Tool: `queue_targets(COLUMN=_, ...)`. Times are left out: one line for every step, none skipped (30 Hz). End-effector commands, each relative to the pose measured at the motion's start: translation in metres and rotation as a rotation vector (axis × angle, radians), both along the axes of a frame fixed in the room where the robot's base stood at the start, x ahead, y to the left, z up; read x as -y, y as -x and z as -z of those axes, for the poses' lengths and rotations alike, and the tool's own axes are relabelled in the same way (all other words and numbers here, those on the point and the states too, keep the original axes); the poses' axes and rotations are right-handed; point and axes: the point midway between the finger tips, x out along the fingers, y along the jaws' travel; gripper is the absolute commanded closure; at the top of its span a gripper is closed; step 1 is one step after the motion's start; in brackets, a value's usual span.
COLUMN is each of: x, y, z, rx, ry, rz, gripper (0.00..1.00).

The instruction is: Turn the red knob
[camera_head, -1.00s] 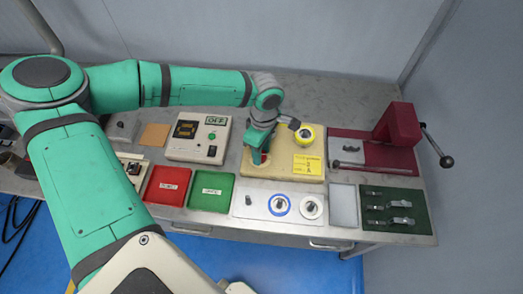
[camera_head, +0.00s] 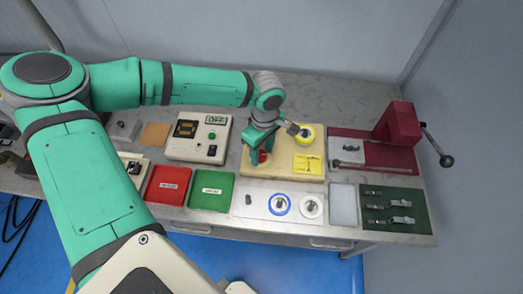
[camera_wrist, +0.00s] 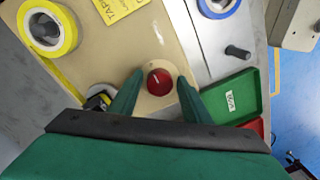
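The red knob (camera_wrist: 159,81) is round with a white pointer line and sits on a pale disc on the tan board (camera_wrist: 110,50). In the wrist view it shows between the two green fingertips of my gripper (camera_wrist: 158,88), with a visible gap on each side. In the head view my gripper (camera_head: 259,156) points down over the left part of the board, and the red knob (camera_head: 263,156) shows partly behind the fingers. My gripper is open and holds nothing.
A yellow tape roll (camera_head: 304,134) and a yellow note (camera_head: 307,164) are on the same board. A control box (camera_head: 198,137) stands left of it. Red (camera_head: 167,186) and green (camera_head: 212,190) trays and a white plate (camera_head: 256,198) lie in front. A red vise (camera_head: 398,125) stands right.

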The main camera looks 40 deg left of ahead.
Motion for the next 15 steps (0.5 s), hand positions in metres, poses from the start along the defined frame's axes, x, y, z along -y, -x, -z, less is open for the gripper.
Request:
queue_targets(x=0.000, y=0.000, z=0.000, rx=0.000, ry=-0.001, rz=0.000, gripper=0.48)
queue_targets(x=0.000, y=0.000, z=0.000, rx=0.000, ry=-0.001, rz=-0.001, gripper=0.48)
queue_targets(x=-0.001, y=0.000, z=0.000, rx=0.000, ry=-0.001, rz=-0.001, gripper=0.48)
queue_targets(x=-0.001, y=0.000, z=0.000, rx=0.000, ry=-0.001, rz=-0.001, gripper=0.48)
queue_targets(x=-0.001, y=0.000, z=0.000, rx=0.000, ry=-0.001, rz=-0.001, gripper=0.48)
queue_targets(x=-0.001, y=0.000, z=0.000, rx=0.000, ry=-0.002, rz=-0.002, gripper=0.48)
queue_targets(x=-0.001, y=0.000, z=0.000, rx=0.000, ry=-0.002, rz=-0.002, gripper=0.48)
queue_targets(x=-0.001, y=0.000, z=0.000, rx=0.000, ry=-0.002, rz=-0.002, gripper=0.48)
queue_targets(x=-0.001, y=0.000, z=0.000, rx=0.000, ry=-0.002, rz=-0.002, gripper=0.48)
queue_targets(x=-0.001, y=0.000, z=-0.001, rx=0.000, ry=-0.003, rz=-0.002, gripper=0.48)
queue_targets(x=-0.002, y=0.000, z=-0.003, rx=0.000, ry=-0.003, rz=-0.002, gripper=0.48)
queue_targets(x=-0.002, y=-0.001, z=-0.005, rx=0.001, ry=-0.004, rz=-0.003, gripper=0.48)
queue_targets(x=-0.002, y=-0.001, z=-0.008, rx=0.001, ry=-0.004, rz=-0.003, gripper=0.48)
queue_targets(x=-0.002, y=-0.001, z=-0.011, rx=0.001, ry=-0.004, rz=-0.003, gripper=0.48)
queue_targets(x=-0.002, y=-0.001, z=-0.017, rx=0.000, ry=-0.005, rz=-0.004, gripper=0.48)
